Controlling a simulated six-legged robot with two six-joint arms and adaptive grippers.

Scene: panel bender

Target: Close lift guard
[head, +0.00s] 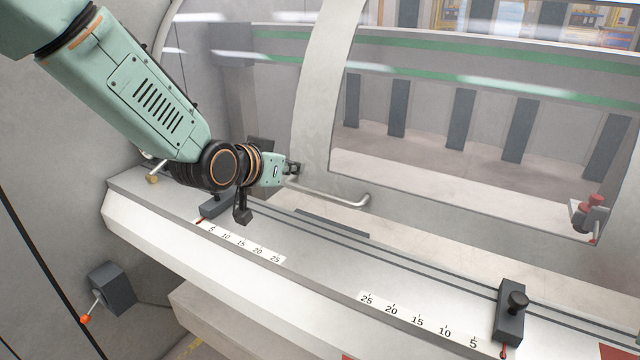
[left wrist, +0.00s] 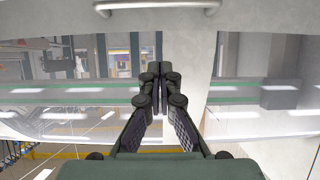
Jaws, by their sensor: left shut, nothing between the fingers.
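The lift guard is a large clear window in a pale grey frame (head: 315,90), standing behind the machine's bed. A bent metal handle (head: 335,196) is fixed low on its frame. The handle also shows at the top edge of the left wrist view (left wrist: 157,5). My left gripper (head: 293,168) is at the frame, just above and left of the handle's left end. Its fingers (left wrist: 158,85) are shut together with nothing between them. In the head view I cannot tell whether they touch the frame. My right gripper is not in view.
The bed (head: 330,270) below carries printed scales, a black stop block with a knob (head: 511,308) at right and another block (head: 215,207) under my left arm. A red-topped fitting (head: 590,212) is at the far right. A grey box with an orange-tipped lever (head: 112,287) is at lower left.

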